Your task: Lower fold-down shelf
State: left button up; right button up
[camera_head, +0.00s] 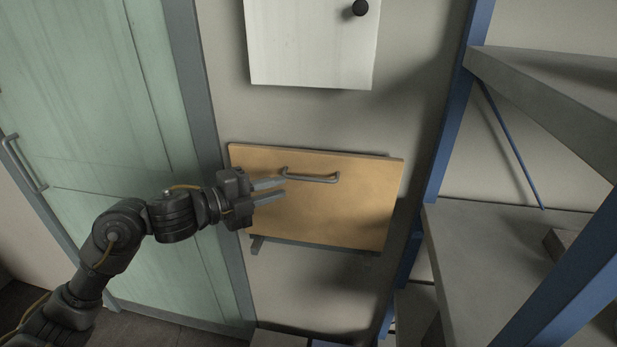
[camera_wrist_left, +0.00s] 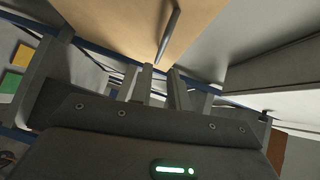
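The fold-down shelf (camera_head: 345,212) is a tan wooden panel that appears upright against the wall. Its grey bar handle (camera_head: 312,178) runs along the upper part of the panel. A dark grey strip (camera_head: 315,246) shows below its lower edge. My left gripper (camera_head: 284,188) is in front of the panel's left half, its two fingers parted and pointing right, near the handle's left end. In the left wrist view the handle (camera_wrist_left: 169,38) lies ahead of the fingertips (camera_wrist_left: 159,69), and the gap between the fingers looks empty. My right gripper is not seen.
A pale green door (camera_head: 95,100) with a grey frame stands at the left. A white cabinet panel (camera_head: 310,40) with a black knob hangs above the shelf. Blue-post shelving (camera_head: 500,240) with grey boards stands close at the right.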

aim_at(306, 180)
pick_arm(q)
jog(key=p+x, duration=0.2)
jog(key=x, duration=0.7)
jog(key=shift+c, duration=0.2)
grip_shut()
